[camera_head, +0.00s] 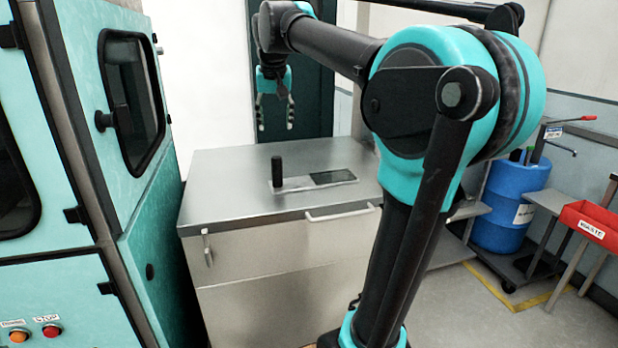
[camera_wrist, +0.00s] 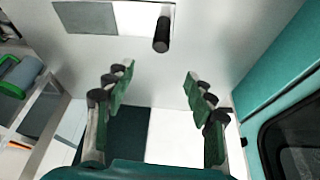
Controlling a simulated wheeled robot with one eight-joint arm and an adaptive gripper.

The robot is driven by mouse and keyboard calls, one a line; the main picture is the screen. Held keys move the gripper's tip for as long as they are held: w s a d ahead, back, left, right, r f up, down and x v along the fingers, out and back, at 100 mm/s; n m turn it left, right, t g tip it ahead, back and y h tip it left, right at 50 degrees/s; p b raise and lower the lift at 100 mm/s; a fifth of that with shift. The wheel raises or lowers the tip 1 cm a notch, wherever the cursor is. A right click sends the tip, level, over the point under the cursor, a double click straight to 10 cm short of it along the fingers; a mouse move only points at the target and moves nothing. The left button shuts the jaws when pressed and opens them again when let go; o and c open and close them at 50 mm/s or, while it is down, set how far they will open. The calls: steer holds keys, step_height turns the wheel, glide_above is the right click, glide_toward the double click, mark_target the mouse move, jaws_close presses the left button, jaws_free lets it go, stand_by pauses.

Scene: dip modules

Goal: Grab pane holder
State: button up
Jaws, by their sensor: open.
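The pane holder (camera_head: 289,184) is a flat plate with an upright black handle (camera_head: 277,171) at its left end and a dark pane at its right. It lies on the metal cabinet top. In the wrist view the plate (camera_wrist: 140,17) is at the top edge, partly cut off, with the black handle (camera_wrist: 162,34) pointing toward the camera. My gripper (camera_head: 274,124) is open and empty, above and behind the holder in the head view. In the wrist view its two fingers (camera_wrist: 158,82) are spread apart, and the handle is beyond them, not between them.
The metal cabinet (camera_head: 235,168) has a mostly bare top. A teal machine (camera_head: 100,130) with a windowed door stands close on the left. A blue barrel (camera_head: 507,205) and a red bin (camera_head: 590,220) stand at the right. My arm covers part of the cabinet's right side.

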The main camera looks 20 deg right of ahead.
mark_target(276, 158)
steer(key=x, duration=1.1)
steer(key=shift+f, duration=0.2)
steer(key=shift+s+x, duration=0.2)
steer(key=shift+x, duration=1.15)
steer(key=shift+s+x, duration=0.2)
steer(key=shift+x, duration=1.2)
steer(key=shift+a+f, duration=0.1)
steer(key=shift+f, duration=0.05)
steer(key=shift+c, duration=0.6)
jaws_close()
